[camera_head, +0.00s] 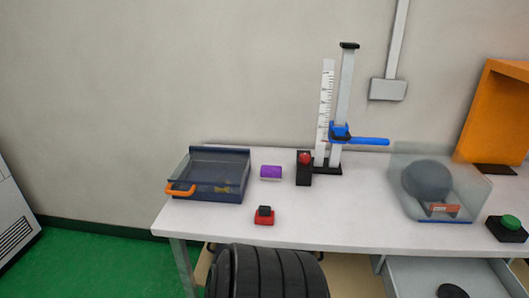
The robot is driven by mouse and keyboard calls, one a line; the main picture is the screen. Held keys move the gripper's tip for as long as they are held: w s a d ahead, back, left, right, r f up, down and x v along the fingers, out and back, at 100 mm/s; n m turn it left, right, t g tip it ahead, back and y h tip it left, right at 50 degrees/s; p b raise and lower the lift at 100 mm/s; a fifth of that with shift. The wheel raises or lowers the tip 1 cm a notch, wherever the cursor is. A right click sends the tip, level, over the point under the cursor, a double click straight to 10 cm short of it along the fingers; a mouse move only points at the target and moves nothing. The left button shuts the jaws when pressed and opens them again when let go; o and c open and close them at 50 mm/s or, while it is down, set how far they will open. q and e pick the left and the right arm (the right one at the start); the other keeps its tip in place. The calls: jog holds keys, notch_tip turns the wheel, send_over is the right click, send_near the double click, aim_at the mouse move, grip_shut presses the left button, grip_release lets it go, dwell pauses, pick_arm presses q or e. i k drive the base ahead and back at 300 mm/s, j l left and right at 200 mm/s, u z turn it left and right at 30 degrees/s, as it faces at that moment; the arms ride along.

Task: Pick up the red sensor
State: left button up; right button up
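A small red block with a black top (264,217) sits on the white table near its front edge, left of the middle. It looks like the red sensor. It stands free, with clear table around it. A black box with a red dome on top (304,168) stands farther back, at the foot of the drop tower. Neither of my grippers is in view.
A blue-grey tray with an orange handle (208,152) and a purple cylinder (271,172) are behind the block. The drop tower (345,90) has a blue arm. A clear bin (478,195) holds a grey ball. A green button (510,223) and an orange shelf (492,110) are right.

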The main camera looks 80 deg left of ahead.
aim_at(263, 216)
jog(key=u, duration=2.7)
